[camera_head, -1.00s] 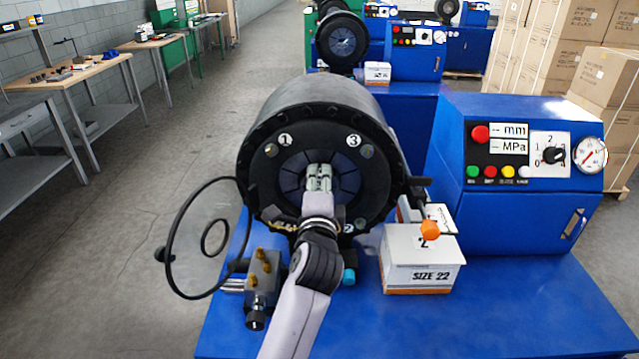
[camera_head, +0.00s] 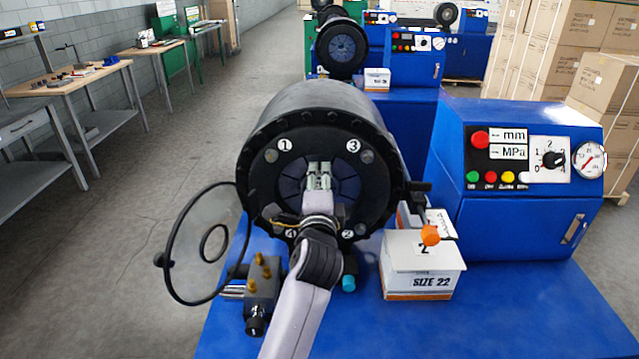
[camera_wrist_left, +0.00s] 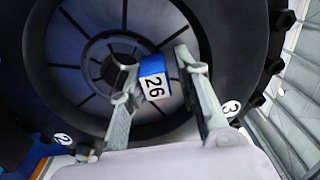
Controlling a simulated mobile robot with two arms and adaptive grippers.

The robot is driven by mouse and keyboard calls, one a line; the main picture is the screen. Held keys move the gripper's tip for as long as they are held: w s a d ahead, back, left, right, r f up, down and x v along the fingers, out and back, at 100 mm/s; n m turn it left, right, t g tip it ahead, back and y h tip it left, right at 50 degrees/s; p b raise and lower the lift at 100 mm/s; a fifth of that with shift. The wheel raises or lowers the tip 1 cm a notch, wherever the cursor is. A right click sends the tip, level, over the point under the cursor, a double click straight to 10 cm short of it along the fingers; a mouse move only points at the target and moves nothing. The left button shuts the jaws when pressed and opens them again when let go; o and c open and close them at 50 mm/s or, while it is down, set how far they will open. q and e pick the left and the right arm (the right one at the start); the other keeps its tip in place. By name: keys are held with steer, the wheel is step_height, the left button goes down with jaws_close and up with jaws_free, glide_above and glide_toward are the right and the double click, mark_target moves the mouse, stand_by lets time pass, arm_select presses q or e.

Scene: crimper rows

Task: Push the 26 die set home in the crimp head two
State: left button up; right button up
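The blue 26 die set (camera_wrist_left: 153,80), with a white label reading 26, shows in the left wrist view against the face of the crimp head (camera_wrist_left: 75,90). It lies between the two fingers of my left gripper (camera_wrist_left: 158,75). The left finger is right beside it; whether the right finger touches it is unclear. In the head view my left gripper (camera_head: 318,172) is at the centre of the round black crimp head (camera_head: 375,185), and the die is largely hidden by the fingers. How deep it sits cannot be told. My right gripper is not in view.
A white SIZE 22 box (camera_head: 420,268) stands on the blue bench (camera_head: 500,310) right of the head. A clear round cover (camera_head: 195,255) stands open at left. A blue control cabinet (camera_head: 525,220) is at right. Another crimper (camera_head: 342,48) stands behind.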

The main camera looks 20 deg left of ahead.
arm_select(q)
steer(key=o, duration=0.4)
steer(key=shift+s, duration=0.15)
steer(key=shift+c, duration=0.2)
steer(key=shift+f, duration=0.45)
steer(key=shift+r, duration=0.15)
